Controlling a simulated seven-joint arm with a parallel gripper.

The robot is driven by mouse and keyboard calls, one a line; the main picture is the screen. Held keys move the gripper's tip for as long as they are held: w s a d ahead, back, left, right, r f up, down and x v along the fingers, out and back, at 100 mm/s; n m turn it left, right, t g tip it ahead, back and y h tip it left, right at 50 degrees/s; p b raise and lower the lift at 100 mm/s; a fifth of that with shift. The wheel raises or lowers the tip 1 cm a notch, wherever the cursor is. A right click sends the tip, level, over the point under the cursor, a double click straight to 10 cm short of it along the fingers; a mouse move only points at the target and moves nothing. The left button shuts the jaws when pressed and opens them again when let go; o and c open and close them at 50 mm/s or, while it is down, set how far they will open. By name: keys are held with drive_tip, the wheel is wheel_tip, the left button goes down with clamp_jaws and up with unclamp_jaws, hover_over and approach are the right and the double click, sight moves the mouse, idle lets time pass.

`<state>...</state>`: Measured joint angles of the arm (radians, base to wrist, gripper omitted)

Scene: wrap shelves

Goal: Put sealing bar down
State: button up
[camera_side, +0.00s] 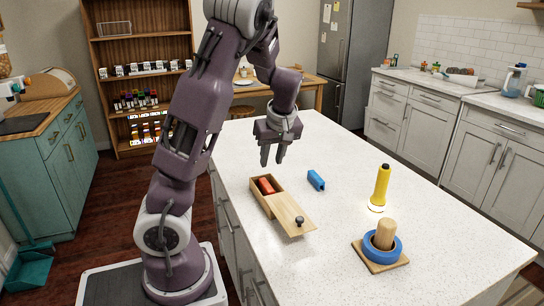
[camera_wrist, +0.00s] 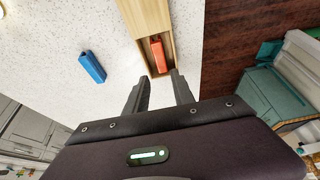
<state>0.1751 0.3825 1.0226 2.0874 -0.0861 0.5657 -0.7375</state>
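My gripper (camera_side: 273,160) hangs above the white counter, near the far end of a wooden box (camera_side: 258,196). In the wrist view its two fingers (camera_wrist: 158,90) are apart with nothing held between them. A red bar (camera_side: 266,186) lies inside the box's open end; it also shows in the wrist view (camera_wrist: 158,57), just beyond the fingertips. The box's lid (camera_side: 288,213) with a dark knob is slid partly off towards the near end. A blue bar (camera_side: 316,180) lies on the counter right of the box. I cannot tell which bar is the sealing bar.
A yellow torch (camera_side: 381,185) stands upright on the counter, with a glow at its base. A blue ring (camera_side: 383,250) sits around a wooden peg on a square base near the front right. The counter (camera_side: 345,150) is clear behind the blue bar.

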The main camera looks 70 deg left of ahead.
drive_tip(key=s+d+r+m+t+h, duration=0.1)
drive_tip(key=d+r+m+t+h, duration=0.2)
drive_tip(key=d, duration=0.5)
drive_tip(key=s+d+r+m+h, duration=0.1)
drive_tip(key=d+r+m, duration=0.25)
drive_tip(key=d, duration=0.45)
drive_tip(key=s+d+r+m+t, duration=0.2)
drive_tip(key=s+d+r+m, duration=0.1)
drive_tip(key=s+d+m, duration=0.8)
drive_tip(key=shift+s+d+t+h, duration=0.2)
drive_tip(key=shift+d+t+h, duration=0.1)
drive_tip(key=shift+d, duration=0.4)
drive_tip(key=shift+r+m, duration=0.1)
drive_tip(key=shift+m, duration=0.15)
